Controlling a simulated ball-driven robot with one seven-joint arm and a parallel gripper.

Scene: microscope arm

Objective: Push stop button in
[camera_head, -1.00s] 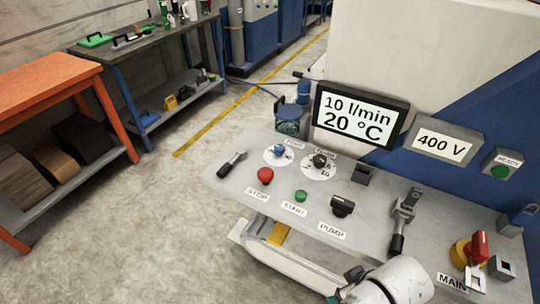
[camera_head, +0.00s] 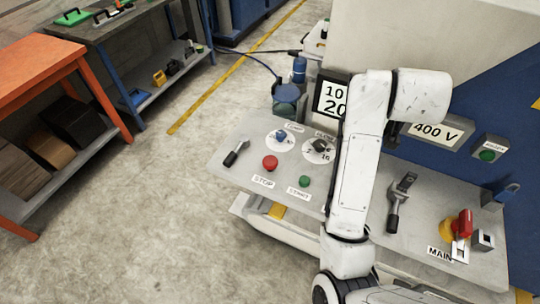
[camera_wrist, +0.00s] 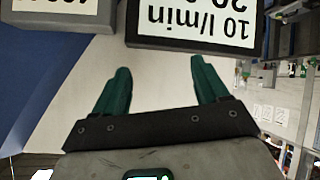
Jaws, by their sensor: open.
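The red stop button (camera_head: 270,162) stands on the grey control panel (camera_head: 226,160), above its STOP label (camera_head: 263,182), in the head view. Its top is uncovered, and nothing touches it. My arm rises in front of the panel, to the right of the button. My gripper (camera_wrist: 160,85) shows in the wrist view with two green fingers spread apart and nothing between them. The wrist view is upside down and shows the display (camera_wrist: 195,20) beyond the fingertips. The stop button cannot be made out there. In the head view my fingers are hidden.
A green start button (camera_head: 304,181) lies right of the stop button, with two dials (camera_head: 281,136) behind. A red main switch (camera_head: 464,224) is far right. My arm hides the pump knob.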

